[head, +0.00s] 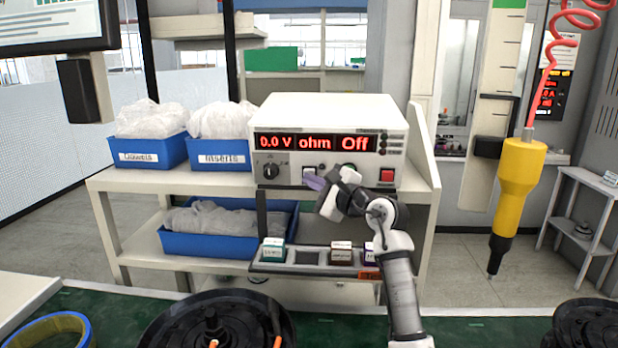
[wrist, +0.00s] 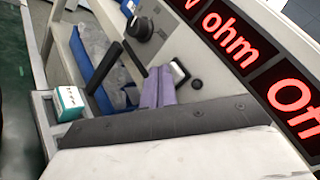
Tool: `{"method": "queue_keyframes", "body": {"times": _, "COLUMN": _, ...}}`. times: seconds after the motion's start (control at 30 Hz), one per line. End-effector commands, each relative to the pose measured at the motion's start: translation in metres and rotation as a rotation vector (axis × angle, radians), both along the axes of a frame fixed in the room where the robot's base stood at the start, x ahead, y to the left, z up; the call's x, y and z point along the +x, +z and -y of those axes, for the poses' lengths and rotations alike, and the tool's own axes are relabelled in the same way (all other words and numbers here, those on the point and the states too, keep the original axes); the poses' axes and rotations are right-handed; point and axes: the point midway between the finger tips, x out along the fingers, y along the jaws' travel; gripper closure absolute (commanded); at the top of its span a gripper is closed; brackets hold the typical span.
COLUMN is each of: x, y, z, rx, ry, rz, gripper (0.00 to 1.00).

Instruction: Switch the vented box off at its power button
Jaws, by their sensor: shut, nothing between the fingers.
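The vented box (head: 330,112) is a cream-coloured instrument on the shelf unit's top. Its red display (head: 315,143) reads "0.0 V", "ohm" and "Off"; "ohm" and "Off" also show in the wrist view (wrist: 235,42). A red button (head: 387,175) is at the panel's lower right, a dark knob (head: 270,171) at the left. A white button in a dark frame (wrist: 179,72) is beside my fingertips in the wrist view. My gripper (head: 313,182) is shut and empty, its purple fingers (wrist: 158,80) at the lower panel. I cannot tell whether they touch it.
Blue bins (head: 148,153) with wrapped contents stand left of the box, another bin (head: 215,243) below. A rack with small labelled boxes (head: 272,250) is in front of the shelf. A yellow tool (head: 519,190) hangs at right. Dark round motor parts (head: 190,330) lie on the green bench.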

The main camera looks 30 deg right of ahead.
Motion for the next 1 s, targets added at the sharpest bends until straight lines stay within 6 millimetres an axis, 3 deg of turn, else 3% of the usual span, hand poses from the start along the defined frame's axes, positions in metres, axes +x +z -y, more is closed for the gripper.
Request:
{"method": "queue_keyframes", "body": {"times": 0.57, "x": -0.011, "y": -0.004, "z": -0.008, "rx": 0.000, "ry": 0.000, "rz": 0.000, "gripper": 1.00}}
{"method": "queue_keyframes", "body": {"times": 1.0, "x": -0.044, "y": -0.010, "z": -0.032, "rx": -0.001, "ry": -0.001, "rz": 0.001, "gripper": 1.00}}
